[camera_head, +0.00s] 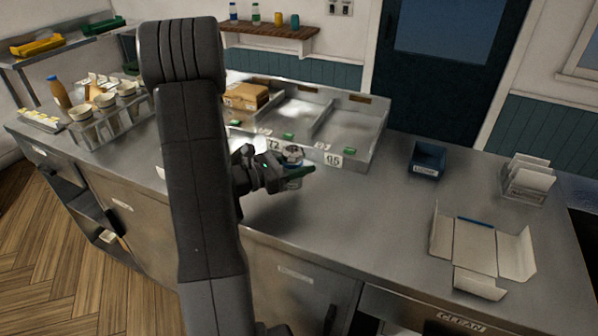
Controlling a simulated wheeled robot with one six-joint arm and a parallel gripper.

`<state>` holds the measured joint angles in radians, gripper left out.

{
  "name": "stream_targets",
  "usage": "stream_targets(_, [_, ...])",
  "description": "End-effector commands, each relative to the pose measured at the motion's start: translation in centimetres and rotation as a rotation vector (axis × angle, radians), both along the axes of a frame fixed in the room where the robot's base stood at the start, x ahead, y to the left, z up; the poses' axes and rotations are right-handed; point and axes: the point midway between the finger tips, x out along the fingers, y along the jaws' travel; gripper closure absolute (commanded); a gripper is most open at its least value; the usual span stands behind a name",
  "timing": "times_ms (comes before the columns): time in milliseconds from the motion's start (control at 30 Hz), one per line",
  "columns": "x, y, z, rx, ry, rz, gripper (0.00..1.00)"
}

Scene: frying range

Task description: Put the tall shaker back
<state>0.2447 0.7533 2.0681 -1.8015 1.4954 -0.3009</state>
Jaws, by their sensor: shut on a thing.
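My gripper (291,171) is shut on a small shaker (292,153) with a grey metallic top. The shaker looks upright, just in front of the front edge of the divided metal tray, near the label that looks like 72. The fingers cross in front of its middle, so part of its body is hidden. I cannot tell whether its base touches the steel counter (375,215).
The divided metal tray (372,137) holds a cardboard box (246,96). A dark blue bin (427,161), a card holder (528,179) and an unfolded carton (468,246) are at right. Cups in a rack (122,115) and an orange bottle (60,93) are at left.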

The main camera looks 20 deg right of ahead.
Motion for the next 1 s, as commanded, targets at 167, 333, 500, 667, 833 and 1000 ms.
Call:
stream_targets(167, [0.0,0.0,-2.1,0.0,0.004,0.0,0.94])
stream_targets(333, [0.0,0.0,-2.7,-0.001,0.001,0.0,0.94])
stream_targets(500, [0.0,0.0,-2.7,-0.001,0.0,0.0,0.94])
stream_targets(667, [0.0,0.0,-3.1,-0.001,0.0,0.0,0.94])
stream_targets(833, [0.0,0.0,-3.0,0.0,0.001,0.0,0.34])
stream_targets(1000, [0.0,0.0,-3.0,0.0,0.001,0.0,0.34])
